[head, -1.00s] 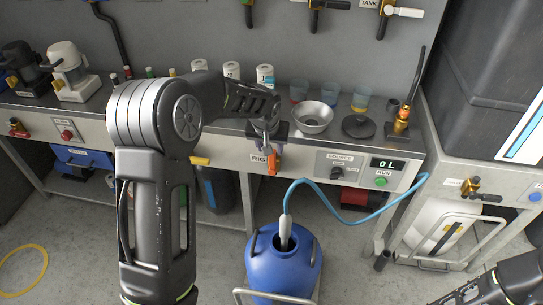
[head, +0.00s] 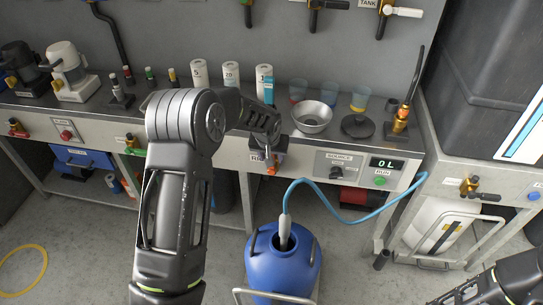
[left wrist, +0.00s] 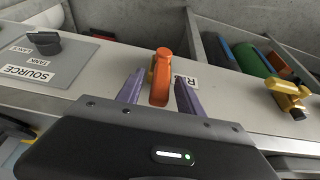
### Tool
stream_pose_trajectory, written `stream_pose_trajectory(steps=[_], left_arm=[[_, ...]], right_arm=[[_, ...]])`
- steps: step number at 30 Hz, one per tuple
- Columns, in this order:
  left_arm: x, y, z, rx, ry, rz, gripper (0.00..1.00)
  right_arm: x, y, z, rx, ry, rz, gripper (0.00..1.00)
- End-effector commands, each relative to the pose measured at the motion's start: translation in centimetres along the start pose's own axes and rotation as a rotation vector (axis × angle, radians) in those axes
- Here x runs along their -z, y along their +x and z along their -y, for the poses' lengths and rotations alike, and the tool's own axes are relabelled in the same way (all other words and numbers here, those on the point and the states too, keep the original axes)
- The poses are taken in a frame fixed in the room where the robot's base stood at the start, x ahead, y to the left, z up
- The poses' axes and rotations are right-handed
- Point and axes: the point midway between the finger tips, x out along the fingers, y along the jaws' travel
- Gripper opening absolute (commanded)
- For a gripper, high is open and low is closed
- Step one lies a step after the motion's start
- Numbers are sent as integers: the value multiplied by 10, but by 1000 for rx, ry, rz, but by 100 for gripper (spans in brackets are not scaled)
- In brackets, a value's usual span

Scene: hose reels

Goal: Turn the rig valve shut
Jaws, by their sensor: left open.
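The rig valve's orange handle (head: 271,168) is on the front face of the bench, below the steel bowl. In the left wrist view the handle (left wrist: 161,77) stands between the two purple fingers of my left gripper (left wrist: 157,92). The fingers are apart, one on each side of it, with gaps showing. The RIG label beside the valve is partly hidden in both views. In the head view my left gripper (head: 266,152) covers the upper part of the valve. My right arm shows at the lower right corner, but its fingertips do not show.
The source knob (head: 336,172) and the display panel (head: 387,163) are right of the valve. A blue tank (head: 283,262) with a blue hose (head: 340,219) stands below. Another brass valve (left wrist: 289,97) is on the bench face. A steel bowl (head: 312,117) stands above.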

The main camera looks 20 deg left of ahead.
Motion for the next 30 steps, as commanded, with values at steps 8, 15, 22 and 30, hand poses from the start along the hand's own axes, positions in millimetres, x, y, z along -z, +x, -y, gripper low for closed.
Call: stream_pose_trajectory(steps=[8,15,22,30], left_arm=[[0,0,0,0,0,0,30],[0,0,0,0,0,0,10],[0,0,0,0,0,0,0],[0,0,0,0,0,0,0]], right_arm=[[0,0,0,0,0,0,36],[0,0,0,0,0,0,36],[0,0,0,0,0,0,36],[0,0,0,0,0,0,36]])
